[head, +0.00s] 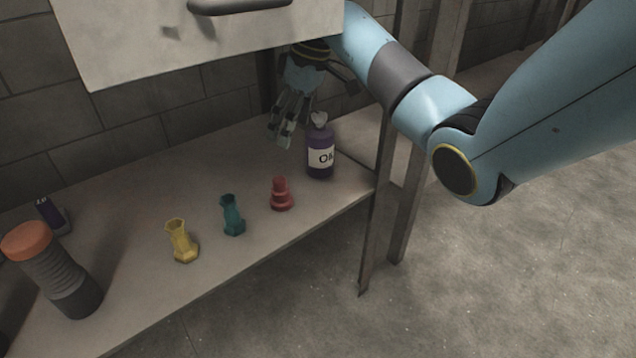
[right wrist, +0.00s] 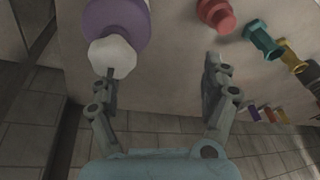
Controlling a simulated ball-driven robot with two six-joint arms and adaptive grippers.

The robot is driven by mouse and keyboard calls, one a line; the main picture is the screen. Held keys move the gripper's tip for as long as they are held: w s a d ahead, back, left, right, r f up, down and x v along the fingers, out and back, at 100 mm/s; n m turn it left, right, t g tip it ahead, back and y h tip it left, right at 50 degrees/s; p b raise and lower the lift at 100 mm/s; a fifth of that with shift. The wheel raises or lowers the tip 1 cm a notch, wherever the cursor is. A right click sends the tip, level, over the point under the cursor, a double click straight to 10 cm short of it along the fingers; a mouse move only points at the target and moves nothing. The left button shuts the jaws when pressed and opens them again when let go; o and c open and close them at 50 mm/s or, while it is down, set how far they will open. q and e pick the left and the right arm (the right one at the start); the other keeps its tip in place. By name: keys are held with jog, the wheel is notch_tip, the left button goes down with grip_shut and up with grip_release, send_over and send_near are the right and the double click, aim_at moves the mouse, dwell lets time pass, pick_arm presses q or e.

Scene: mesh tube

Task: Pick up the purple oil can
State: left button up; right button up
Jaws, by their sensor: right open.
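The purple oil can (head: 320,158) stands upright on the shelf near its right end, with a white label reading OIL and a pale cap. My right gripper (head: 283,132) is open just behind and to the left of the can's top, fingers pointing down. In the right wrist view the can (right wrist: 135,22) shows at the upper left, its white cap (right wrist: 112,55) close to the left finger. The space between the fingers of my right gripper (right wrist: 163,75) is empty. I cannot tell whether the finger touches the cap. My left gripper is not in view.
On the shelf (head: 130,195), a red stepped piece (head: 281,194), a teal piece (head: 232,215) and a yellow piece (head: 181,241) stand left of the can. A grey orange-capped cylinder (head: 55,272) is far left. A drawer (head: 200,40) hangs above; a post (head: 384,200) stands right.

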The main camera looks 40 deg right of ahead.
aim_at(318, 113)
jog(key=d+m, duration=0.1)
jog(key=d+r+g+h, duration=0.1)
jog(key=s+d+m+h+p, duration=0.1)
jog(key=d, duration=0.1)
jog(key=shift+r+m, duration=0.3)
jog(key=shift+s+d+f+m+g+b, duration=0.2)
jog(key=shift+d+f+b, duration=0.1)
jog(key=shift+f, duration=0.1)
jog(key=shift+s+d+f+m+g+b, duration=0.15)
jog(key=shift+f+m+g+b, duration=0.1)
jog(key=shift+f, duration=0.15)
jog(key=shift+w+f, duration=0.1)
jog(key=shift+f, duration=0.2)
notch_tip(318, 113, down, 4)
jog(key=shift+a+r+b, duration=0.1)
jog(key=shift+b, duration=0.95)
jog(key=shift+f+b, duration=0.3)
jog(key=shift+f, duration=0.35)
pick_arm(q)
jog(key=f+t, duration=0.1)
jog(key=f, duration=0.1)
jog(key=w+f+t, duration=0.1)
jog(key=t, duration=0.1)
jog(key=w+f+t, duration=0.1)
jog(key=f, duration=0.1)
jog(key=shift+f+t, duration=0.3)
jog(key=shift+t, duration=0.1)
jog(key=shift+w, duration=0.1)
